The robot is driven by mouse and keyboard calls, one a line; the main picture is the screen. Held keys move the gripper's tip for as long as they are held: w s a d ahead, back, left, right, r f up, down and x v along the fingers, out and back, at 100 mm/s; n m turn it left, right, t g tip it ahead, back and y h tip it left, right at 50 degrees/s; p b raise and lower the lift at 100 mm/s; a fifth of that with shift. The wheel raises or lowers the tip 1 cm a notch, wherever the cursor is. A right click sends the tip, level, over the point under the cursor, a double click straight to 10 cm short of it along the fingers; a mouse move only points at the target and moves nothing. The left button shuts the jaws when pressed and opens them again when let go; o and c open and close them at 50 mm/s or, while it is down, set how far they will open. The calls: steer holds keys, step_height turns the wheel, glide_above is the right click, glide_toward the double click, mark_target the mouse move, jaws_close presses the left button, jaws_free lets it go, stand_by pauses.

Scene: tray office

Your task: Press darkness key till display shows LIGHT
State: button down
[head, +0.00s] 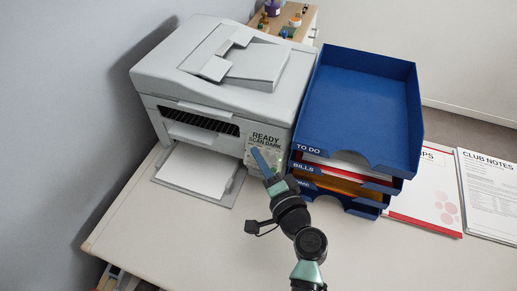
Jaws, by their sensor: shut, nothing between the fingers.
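The grey printer (212,95) stands at the back left of the desk. Its front panel display (266,140) reads "READY" and "SCAN DARK". My gripper (258,155) is shut and empty, with its tips in front of the panel just below the display text. It covers part of the panel, so the darkness key cannot be picked out. I cannot tell whether the fingertips touch the panel.
Stacked blue trays (362,105) labelled "TO DO" and "BILLS" stand close to the right of the panel. White paper (196,170) lies on the printer's output tray at left. Papers (485,195) lie at right. The desk front (190,245) is clear.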

steer(key=shift+w+d+f+b, duration=0.1)
steer(key=shift+w+f+b, duration=0.05)
steer(key=shift+w+b, duration=0.2)
stand_by(0.3)
steer(key=shift+s, duration=0.1)
steer(key=shift+s+a+r+p, duration=0.25)
steer(key=shift+s+r+p, duration=0.15)
steer(key=shift+s, duration=0.2)
steer(key=shift+s+a+r+p, duration=0.3)
steer(key=shift+s+p, duration=0.05)
steer(key=shift+s, duration=0.35)
steer(key=shift+s+a+r+p, duration=0.3)
steer(key=shift+s+r+p, duration=0.1)
steer(key=shift+s, duration=0.35)
steer(key=shift+s+a+r+p, duration=0.25)
steer(key=shift+s+a+p, duration=0.1)
steer(key=shift+s, duration=0.35)
